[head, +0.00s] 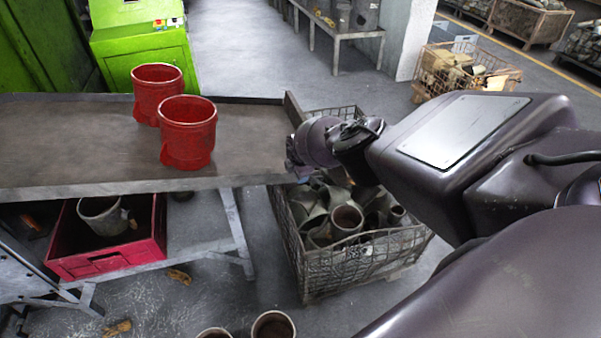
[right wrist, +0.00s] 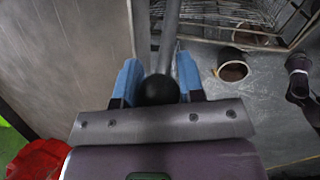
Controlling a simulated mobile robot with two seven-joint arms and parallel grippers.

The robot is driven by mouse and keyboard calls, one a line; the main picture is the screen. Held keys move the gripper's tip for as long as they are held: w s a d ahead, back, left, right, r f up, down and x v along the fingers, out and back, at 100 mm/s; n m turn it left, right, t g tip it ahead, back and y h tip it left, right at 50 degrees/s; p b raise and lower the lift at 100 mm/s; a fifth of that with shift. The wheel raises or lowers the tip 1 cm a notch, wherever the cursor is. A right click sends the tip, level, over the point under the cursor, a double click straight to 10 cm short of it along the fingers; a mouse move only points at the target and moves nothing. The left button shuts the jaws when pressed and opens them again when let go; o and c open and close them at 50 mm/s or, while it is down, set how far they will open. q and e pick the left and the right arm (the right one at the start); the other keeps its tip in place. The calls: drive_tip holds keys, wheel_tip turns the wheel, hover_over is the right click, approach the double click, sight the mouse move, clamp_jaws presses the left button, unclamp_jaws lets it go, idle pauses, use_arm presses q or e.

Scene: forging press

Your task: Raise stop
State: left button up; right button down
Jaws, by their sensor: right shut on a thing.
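My right gripper (right wrist: 157,82) has its two blue fingers on either side of a black ball knob (right wrist: 158,91) and is shut on it. A grey rod (right wrist: 169,38) runs up the right wrist view from beside the knob. In the head view my right arm reaches to the table's right end, and its wrist (head: 318,142) hides the knob and fingers. A dark upright plate (head: 294,107), which looks like the stop, shows at that end and rises above the tabletop. Its lower part is hidden behind my wrist. My left gripper is not in view.
Two red cups stand on the metal table (head: 80,150), one nearer (head: 188,140) and one behind (head: 153,85). A wire crate (head: 345,265) of metal parts stands beyond the table's right end. A red bin (head: 110,255) sits under the table.

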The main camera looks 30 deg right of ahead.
drive_tip(key=shift+a+f, duration=0.1)
drive_tip(key=shift+a, duration=0.05)
drive_tip(key=c, duration=0.8)
unclamp_jaws()
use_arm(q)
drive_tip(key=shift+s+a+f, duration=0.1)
use_arm(e)
drive_tip(key=shift+o, duration=0.2)
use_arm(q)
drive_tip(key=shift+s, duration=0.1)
use_arm(e)
drive_tip(key=shift+r+p, duration=0.5)
drive_tip(key=shift+r, duration=0.15)
drive_tip(key=p+v, duration=0.6)
drive_tip(key=shift+s+r, duration=0.1)
drive_tip(key=shift+r, duration=0.15)
use_arm(q)
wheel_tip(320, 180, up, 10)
drive_tip(key=p, duration=0.4)
use_arm(e)
drive_tip(key=shift+v, duration=1.5)
